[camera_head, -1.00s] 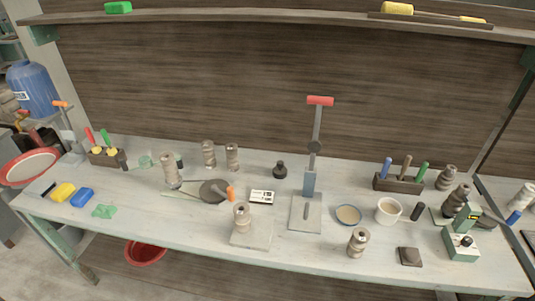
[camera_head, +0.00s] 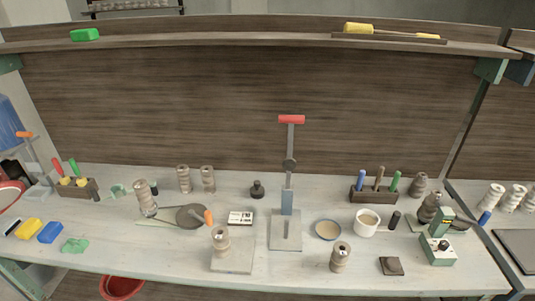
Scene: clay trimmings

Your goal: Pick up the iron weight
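A small dark weight with a knob on top (camera_head: 257,190), which looks like the iron weight, stands upright on the workbench. Neither of my grippers is in view.
The workbench (camera_head: 180,270) carries several ribbed grey-brown pieces, one on a pale plate (camera_head: 232,262). A round dark pan (camera_head: 191,216), a shallow dish (camera_head: 328,230), a white mug (camera_head: 366,222), a tool block (camera_head: 374,194) and a green-grey device (camera_head: 437,250) stand around. A shelf (camera_head: 230,47) runs above.

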